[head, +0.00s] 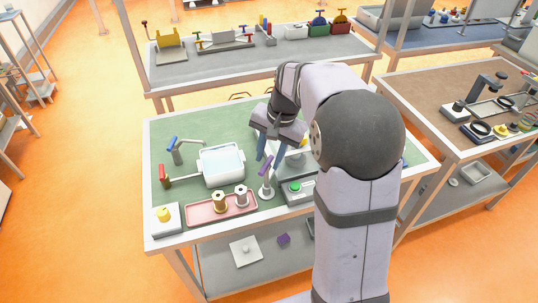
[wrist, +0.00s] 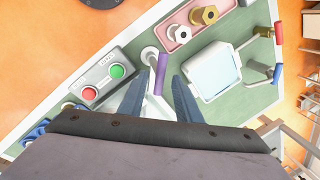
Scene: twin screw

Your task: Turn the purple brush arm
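The purple brush arm (head: 265,168) stands on a round white base (head: 267,191) near the front middle of the bench. In the wrist view the purple bar (wrist: 161,70) extends from beside its white base (wrist: 149,55) toward my fingers. My gripper (head: 268,162) is above the bench with its blue fingers pointing down near the purple bar. In the wrist view my gripper (wrist: 159,77) is open, with a finger on each side of the bar's line and gaps between. I cannot tell whether the bar's end is level with the fingertips.
A button box with a green button (head: 296,187) stands just right of the brush arm. A pink tray (head: 207,211) with spools and a white basin (head: 221,165) lie to the left. Blue-handled (head: 172,141) and red-handled (head: 164,174) fixtures stand beyond the basin.

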